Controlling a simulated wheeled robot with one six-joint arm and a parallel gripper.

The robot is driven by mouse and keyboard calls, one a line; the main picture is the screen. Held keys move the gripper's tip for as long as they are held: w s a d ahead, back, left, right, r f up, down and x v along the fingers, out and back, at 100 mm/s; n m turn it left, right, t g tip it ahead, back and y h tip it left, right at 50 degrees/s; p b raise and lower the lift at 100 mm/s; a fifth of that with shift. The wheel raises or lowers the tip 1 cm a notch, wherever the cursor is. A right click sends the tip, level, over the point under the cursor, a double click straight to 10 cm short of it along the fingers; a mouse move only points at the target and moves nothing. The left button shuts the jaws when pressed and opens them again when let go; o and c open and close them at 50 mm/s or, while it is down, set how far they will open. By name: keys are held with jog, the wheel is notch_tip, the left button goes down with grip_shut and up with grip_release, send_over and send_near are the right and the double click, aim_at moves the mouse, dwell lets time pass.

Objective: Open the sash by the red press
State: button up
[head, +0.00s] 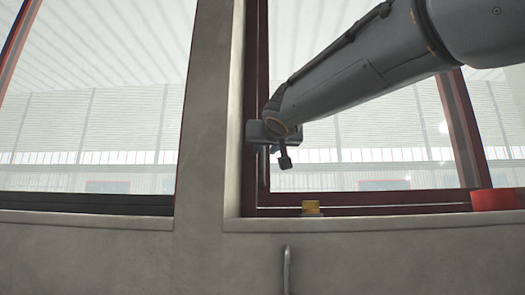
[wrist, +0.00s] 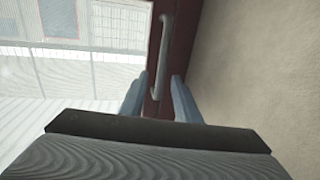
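The sash has a dark red frame (head: 370,198) around clear glass, in the right half of the head view; it looks shut or nearly so. In the wrist view a grey bar handle (wrist: 162,55) stands on its dark red stile (wrist: 173,60). My gripper (head: 285,160) is at the left stile in the head view. In the wrist view its two fingers (wrist: 158,98) are apart, one on each side of the handle's near end, with gaps visible. No whole press shows; a red block (head: 495,200) at the right edge may belong to one.
A concrete pillar (head: 205,120) stands left of the sash, with another dark-framed window (head: 85,203) beyond it. A small yellow block (head: 311,207) sits on the sill. A grey bar (head: 287,270) is on the wall below. Pale wall (wrist: 255,70) lies close right of my fingers in the wrist view.

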aim_at(264, 152)
jog(key=shift+w+a+p, duration=0.2)
jog(key=shift+w+p, duration=0.15)
jog(key=shift+w, duration=0.75)
jog(key=shift+w+a+p, duration=0.15)
jog(key=shift+w+p, duration=0.2)
jog(key=shift+w, duration=0.75)
grip_shut()
